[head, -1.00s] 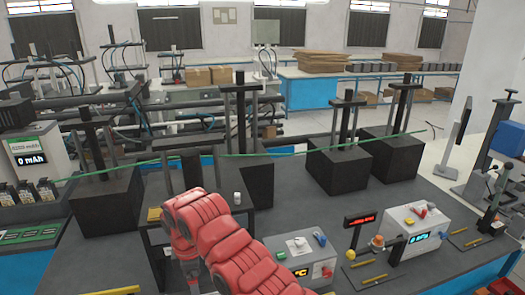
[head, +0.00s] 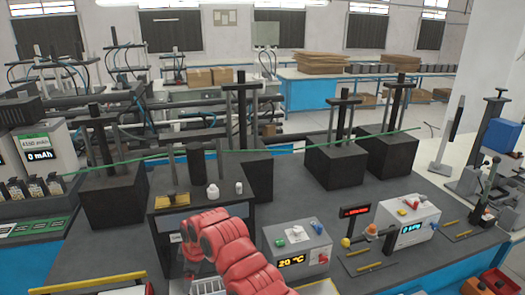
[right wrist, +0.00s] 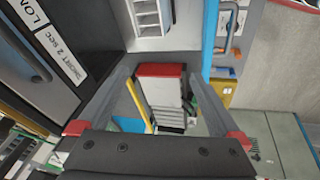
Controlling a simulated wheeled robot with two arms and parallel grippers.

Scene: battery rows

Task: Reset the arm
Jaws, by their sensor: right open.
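My red right arm reaches in from the bottom of the head view, in front of a dark stand. Its gripper is hidden there behind the arm. In the right wrist view my right gripper (right wrist: 158,72) is open, with its two grey fingers spread wide apart. Nothing is seen held between them. A red and white box-like object (right wrist: 165,90) shows beyond the gap between the fingers; I cannot tell how far away it is. My left gripper is in neither current view.
A temperature box (head: 299,246) and another instrument box (head: 411,222) stand to the right on the grey bench. Black blocks with posts (head: 333,166) stand behind. A white rack (head: 207,286) is below the arm.

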